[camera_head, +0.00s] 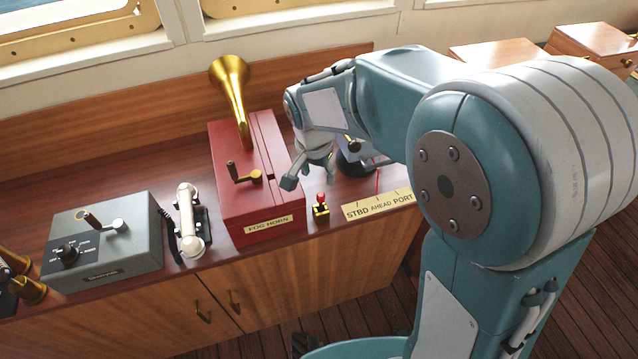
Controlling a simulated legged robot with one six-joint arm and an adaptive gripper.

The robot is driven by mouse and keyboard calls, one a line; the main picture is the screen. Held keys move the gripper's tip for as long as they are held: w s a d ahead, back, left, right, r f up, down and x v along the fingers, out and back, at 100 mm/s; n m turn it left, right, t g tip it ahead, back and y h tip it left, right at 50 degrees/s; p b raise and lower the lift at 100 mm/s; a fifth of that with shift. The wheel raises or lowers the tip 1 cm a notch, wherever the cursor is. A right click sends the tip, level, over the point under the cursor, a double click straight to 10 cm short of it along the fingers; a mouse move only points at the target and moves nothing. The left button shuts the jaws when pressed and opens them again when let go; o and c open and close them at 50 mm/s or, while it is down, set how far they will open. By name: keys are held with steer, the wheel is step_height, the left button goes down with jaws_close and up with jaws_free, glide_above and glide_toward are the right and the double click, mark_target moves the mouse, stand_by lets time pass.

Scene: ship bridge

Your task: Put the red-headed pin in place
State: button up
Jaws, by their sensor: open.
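The red-headed pin (321,199) stands upright on the wooden counter, its red head above a yellow-and-black base. It is just right of the red fog horn box (262,205) and left of the plate marked STBD AHEAD PORT (378,205). My gripper (292,183) hangs from my teal arm above the right edge of the fog horn box, up and left of the pin. One finger shows clearly; the other is partly hidden. The gripper is open and holds nothing that I can see. It looks apart from the pin.
A white handset (188,220) and a grey control box (103,245) stand to the left. A dark round device (352,163) behind my arm is partly hidden.

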steer(key=shift+s+r, duration=0.1)
steer(key=shift+r, duration=0.25)
steer(key=s+d+r+n+t, duration=0.2)
steer(key=s+d+r, duration=0.3)
steer(key=s, duration=0.4)
steer(key=s+d+r+n+t, duration=0.2)
steer(key=s+d+r+n, duration=0.1)
steer(key=s+d+r, duration=0.3)
steer(key=s+d, duration=0.2)
steer(key=s, duration=0.1)
steer(key=shift+s+d+r+n+y, duration=0.15)
steer(key=shift+r+n+y, duration=0.15)
steer(key=shift+n+y, duration=0.1)
